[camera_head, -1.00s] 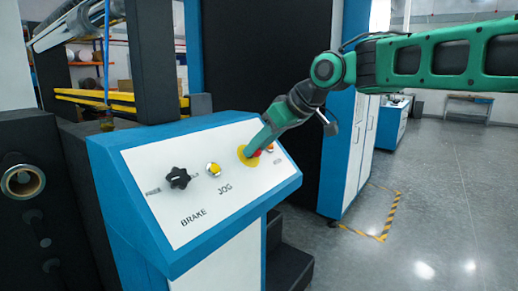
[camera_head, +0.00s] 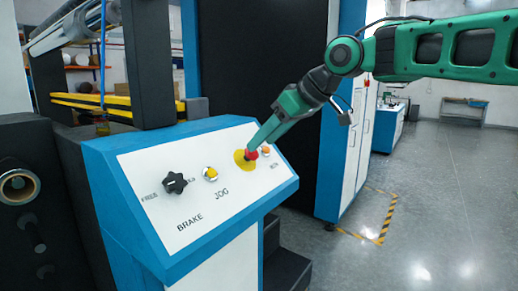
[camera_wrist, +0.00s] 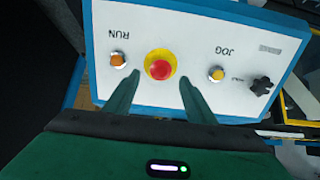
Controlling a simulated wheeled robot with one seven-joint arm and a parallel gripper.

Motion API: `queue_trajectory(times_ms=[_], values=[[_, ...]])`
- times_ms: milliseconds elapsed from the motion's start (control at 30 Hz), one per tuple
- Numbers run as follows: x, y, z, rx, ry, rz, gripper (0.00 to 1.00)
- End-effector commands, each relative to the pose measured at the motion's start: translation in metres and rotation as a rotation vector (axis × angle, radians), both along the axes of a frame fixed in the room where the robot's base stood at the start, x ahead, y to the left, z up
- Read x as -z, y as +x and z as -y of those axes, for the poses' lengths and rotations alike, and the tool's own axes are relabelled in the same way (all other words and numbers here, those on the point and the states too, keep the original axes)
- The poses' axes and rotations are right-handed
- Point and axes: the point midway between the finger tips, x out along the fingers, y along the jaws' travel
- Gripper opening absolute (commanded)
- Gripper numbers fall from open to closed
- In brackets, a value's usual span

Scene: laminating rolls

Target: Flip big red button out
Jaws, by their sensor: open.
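The big red button (camera_wrist: 159,69) sits on a yellow round base on the white sloped panel (camera_head: 218,210) of a blue console. In the head view the red button (camera_head: 251,154) shows just below the tip of my gripper (camera_head: 258,142). In the wrist view my gripper (camera_wrist: 158,82) is open, with one green finger on each side of the button's lower part. The fingers appear apart from the red cap. I cannot tell how far their tips are from the panel.
A yellow JOG button (camera_head: 211,174) and a black star knob (camera_head: 175,183) marked BRAKE sit left of the red button. An orange RUN button (camera_wrist: 118,59) sits close on its other side. Open floor lies right of the console.

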Motion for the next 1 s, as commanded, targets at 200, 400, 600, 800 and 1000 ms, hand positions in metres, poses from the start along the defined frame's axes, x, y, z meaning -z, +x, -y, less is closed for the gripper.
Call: queue_trajectory(times_ms=[200,400,600,800,1000], values=[[-0.028,-0.017,0.024,0.004,-0.001,0.002,0.50],[-0.043,-0.026,0.035,0.002,-0.001,0.000,0.50],[-0.047,-0.029,0.038,0.001,-0.002,-0.001,0.50],[-0.046,-0.029,0.038,0.002,-0.001,-0.002,0.50],[-0.021,-0.028,0.073,0.122,-0.015,-0.057,0.50]])
